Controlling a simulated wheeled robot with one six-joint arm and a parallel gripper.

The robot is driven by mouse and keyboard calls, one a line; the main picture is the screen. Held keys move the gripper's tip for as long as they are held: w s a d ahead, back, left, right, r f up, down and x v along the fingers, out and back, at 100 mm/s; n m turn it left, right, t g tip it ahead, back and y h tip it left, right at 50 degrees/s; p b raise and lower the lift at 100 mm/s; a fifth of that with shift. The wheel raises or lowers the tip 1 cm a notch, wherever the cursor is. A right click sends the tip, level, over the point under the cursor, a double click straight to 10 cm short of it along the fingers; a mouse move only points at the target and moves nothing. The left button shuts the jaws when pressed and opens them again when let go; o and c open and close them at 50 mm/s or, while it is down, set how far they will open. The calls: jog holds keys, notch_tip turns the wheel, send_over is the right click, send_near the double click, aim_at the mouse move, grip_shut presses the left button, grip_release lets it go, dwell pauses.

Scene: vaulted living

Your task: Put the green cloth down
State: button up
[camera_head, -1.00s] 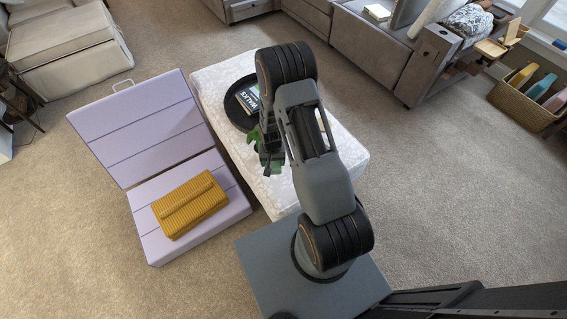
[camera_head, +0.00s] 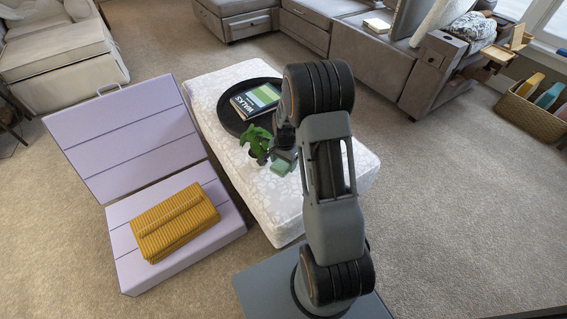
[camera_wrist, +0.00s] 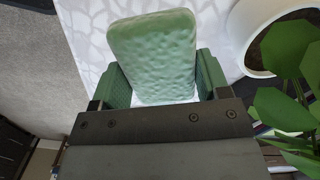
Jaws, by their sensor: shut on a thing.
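The green cloth (camera_wrist: 150,45) looks like a folded pale-green block in the wrist view. My gripper (camera_wrist: 160,84) is shut on it, with a dark green finger on each side. In the head view the cloth (camera_head: 280,168) shows small below my gripper (camera_head: 284,156), over the white patterned ottoman (camera_head: 268,207). I cannot tell whether the cloth touches the ottoman's top. My arm hides part of the gripper and the ottoman's right side.
A potted plant (camera_head: 256,139) stands close left of my gripper. A round black tray (camera_head: 230,117) with a book (camera_head: 255,100) is behind it. A lilac folding seat (camera_head: 205,244) with a yellow knitted bundle (camera_head: 172,222) is at left. The ottoman's near end looks clear.

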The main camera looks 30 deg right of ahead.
jog(key=shift+f+b, duration=2.4)
jog(key=shift+f, duration=0.7)
jog(key=shift+f+b, duration=0.4)
jog(key=shift+f, duration=0.2)
jog(key=o, duration=1.2)
jog(key=shift+r, duration=0.1)
jog(key=r+p, duration=0.1)
jog(key=r, duration=0.3)
jog(key=r+p, duration=0.2)
jog(key=r, duration=0.3)
jog(key=r+p, duration=0.2)
jog(key=r, duration=0.3)
jog(key=shift+w+d, duration=0.15)
jog(key=shift+d, duration=0.1)
